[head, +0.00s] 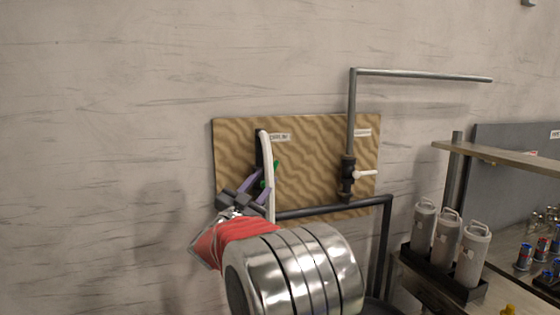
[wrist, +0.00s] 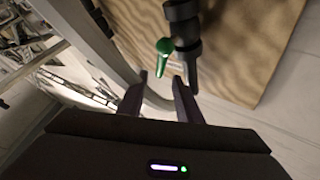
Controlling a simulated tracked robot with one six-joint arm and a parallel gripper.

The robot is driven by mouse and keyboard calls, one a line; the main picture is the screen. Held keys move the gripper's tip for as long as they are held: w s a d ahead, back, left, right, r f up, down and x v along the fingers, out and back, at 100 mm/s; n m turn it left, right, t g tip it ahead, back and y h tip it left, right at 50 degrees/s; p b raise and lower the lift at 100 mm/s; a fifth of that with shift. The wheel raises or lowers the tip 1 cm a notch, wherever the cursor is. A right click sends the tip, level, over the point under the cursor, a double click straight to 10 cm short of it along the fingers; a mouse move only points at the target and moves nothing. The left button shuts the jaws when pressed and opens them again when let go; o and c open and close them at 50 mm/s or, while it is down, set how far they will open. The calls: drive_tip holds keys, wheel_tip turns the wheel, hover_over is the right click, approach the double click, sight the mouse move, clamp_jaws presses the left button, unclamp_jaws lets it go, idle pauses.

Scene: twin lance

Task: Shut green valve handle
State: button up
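The green valve handle (wrist: 164,58) hangs from a dark valve body (wrist: 186,35) in the wrist view. In the head view, only small bits of the green handle (head: 276,168) show behind a pale curved upright piece. My gripper (wrist: 160,78) is open, its two dark fingers apart. In the wrist view, the handle's lower end appears between the fingertips. I cannot tell whether they touch it or how far apart they are in depth. In the head view, my gripper (head: 246,187) is in front of the board's left part, just left of the handle.
A wood-grain board (head: 310,165) on the wall backs the valves. A second valve with a white handle (head: 366,173) sits on a grey pipe (head: 352,110) to the right. Grey canisters (head: 447,238) and a shelf (head: 500,158) stand at right. The wall at left is bare.

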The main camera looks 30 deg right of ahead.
drive_tip(key=x, duration=1.1)
drive_tip(key=shift+w+d+r, duration=0.1)
drive_tip(key=shift+d+r, duration=0.1)
drive_tip(key=shift+d, duration=0.05)
drive_tip(key=shift+c, duration=0.6)
clamp_jaws()
